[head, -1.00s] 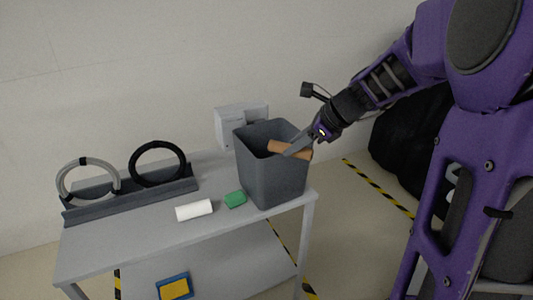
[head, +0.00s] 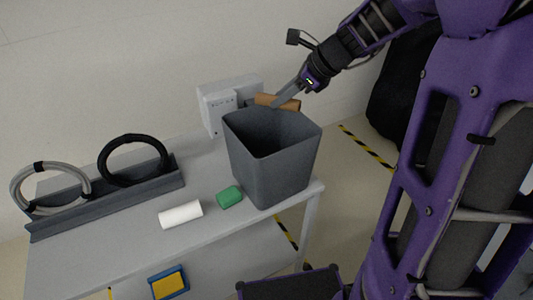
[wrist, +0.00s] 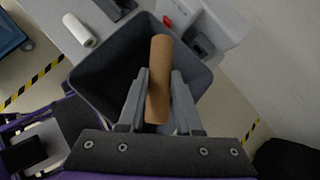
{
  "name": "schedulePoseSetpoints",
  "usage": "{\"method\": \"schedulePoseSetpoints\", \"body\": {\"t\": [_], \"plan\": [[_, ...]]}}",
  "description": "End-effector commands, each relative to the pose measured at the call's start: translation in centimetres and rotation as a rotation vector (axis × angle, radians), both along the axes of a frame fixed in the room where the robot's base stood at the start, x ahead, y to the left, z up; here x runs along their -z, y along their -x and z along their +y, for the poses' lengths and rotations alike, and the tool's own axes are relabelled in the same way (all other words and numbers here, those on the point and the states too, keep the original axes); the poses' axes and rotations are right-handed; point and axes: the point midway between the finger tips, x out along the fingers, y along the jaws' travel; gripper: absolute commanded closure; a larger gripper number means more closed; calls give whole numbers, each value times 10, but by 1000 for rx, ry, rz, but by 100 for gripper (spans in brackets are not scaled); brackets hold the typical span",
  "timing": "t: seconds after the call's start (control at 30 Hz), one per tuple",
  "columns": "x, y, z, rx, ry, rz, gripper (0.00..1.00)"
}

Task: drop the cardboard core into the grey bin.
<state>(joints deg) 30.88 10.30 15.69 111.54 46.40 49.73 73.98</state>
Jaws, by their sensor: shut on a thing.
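The cardboard core (head: 265,100) is a brown tube, held by my gripper (head: 278,101) at the back rim of the grey bin in the head view. In the wrist view the core (wrist: 159,75) lies lengthwise between the two fingers of my gripper (wrist: 159,92), which are shut on it. The grey bin (head: 270,165) stands upright at the right end of the cart top. In the wrist view the bin (wrist: 100,82) is below the core, and its dark open inside shows around it. The part of the bin floor under the core is hidden.
A white roll (head: 181,214) and a green block (head: 229,196) lie on the cart top (head: 130,235) left of the bin. Two cable rings stand in a grey rack (head: 110,205). A white box (head: 215,108) is behind the bin. A blue-and-yellow item (head: 169,283) is lower down.

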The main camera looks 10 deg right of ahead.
Motion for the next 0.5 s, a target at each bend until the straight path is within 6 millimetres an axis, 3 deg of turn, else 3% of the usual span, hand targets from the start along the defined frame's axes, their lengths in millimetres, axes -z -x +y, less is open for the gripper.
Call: {"method": "schedulePoseSetpoints", "body": {"t": [0.3,0.5], "plan": [[42,0,0,1,0,0,100],[54,0,0,0,0,0,100]]}}
